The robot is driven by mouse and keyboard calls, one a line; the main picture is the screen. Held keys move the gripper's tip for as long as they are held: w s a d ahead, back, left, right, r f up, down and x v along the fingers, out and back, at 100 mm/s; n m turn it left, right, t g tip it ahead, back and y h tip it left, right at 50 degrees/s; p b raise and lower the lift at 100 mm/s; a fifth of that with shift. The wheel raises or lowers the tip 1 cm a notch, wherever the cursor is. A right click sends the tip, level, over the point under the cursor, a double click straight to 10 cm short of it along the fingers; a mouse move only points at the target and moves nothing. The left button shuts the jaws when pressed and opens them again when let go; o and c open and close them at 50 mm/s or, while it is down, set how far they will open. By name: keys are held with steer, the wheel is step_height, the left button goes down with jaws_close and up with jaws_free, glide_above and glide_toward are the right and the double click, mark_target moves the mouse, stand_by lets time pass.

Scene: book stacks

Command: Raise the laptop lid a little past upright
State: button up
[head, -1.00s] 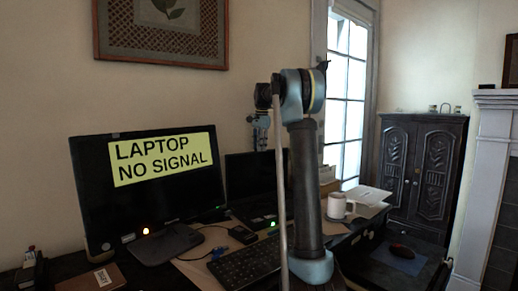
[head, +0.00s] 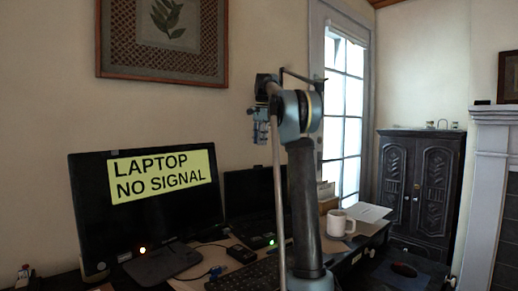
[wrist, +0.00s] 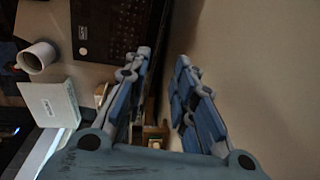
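The laptop stands open on the desk, its dark lid (head: 248,194) raised to about upright, partly hidden behind my arm in the head view. In the wrist view its dark keyboard deck (wrist: 118,22) shows at the top, and the lid appears as a thin dark strip beside the left finger. My gripper (head: 258,127) hangs above the lid in the head view. In the wrist view my gripper (wrist: 163,58) has its two fingers apart with nothing held between them. The left finger overlaps the lid's edge there; I cannot tell whether it touches.
A monitor (head: 90,205) reading "LAPTOP NO SIGNAL" stands left of the laptop. A keyboard (head: 245,275) lies in front. A white mug (head: 338,225) stands to the right, also in the wrist view (wrist: 38,57). The wall (wrist: 260,70) is close behind the gripper.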

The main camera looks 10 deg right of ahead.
steer(key=shift+r, duration=0.1)
jaws_close()
steer(key=s+d+f+m+t+y, duration=0.25)
steer(key=s+m, duration=0.35)
steer(key=m, duration=0.3)
steer(key=s+d+f+m+t+y, duration=0.1)
steer(key=s+d+f+m+t, duration=0.4)
steer(key=m, duration=0.4)
glide_toward(259, 172)
step_height(259, 172, down, 3)
steer(key=shift+w+a+g, duration=0.2)
steer(key=shift+w+a, duration=0.2)
steer(key=shift+w, duration=0.45)
steer(key=shift+w+a+g, duration=0.15)
steer(key=shift+w+a, duration=0.25)
steer(key=shift+w, duration=0.4)
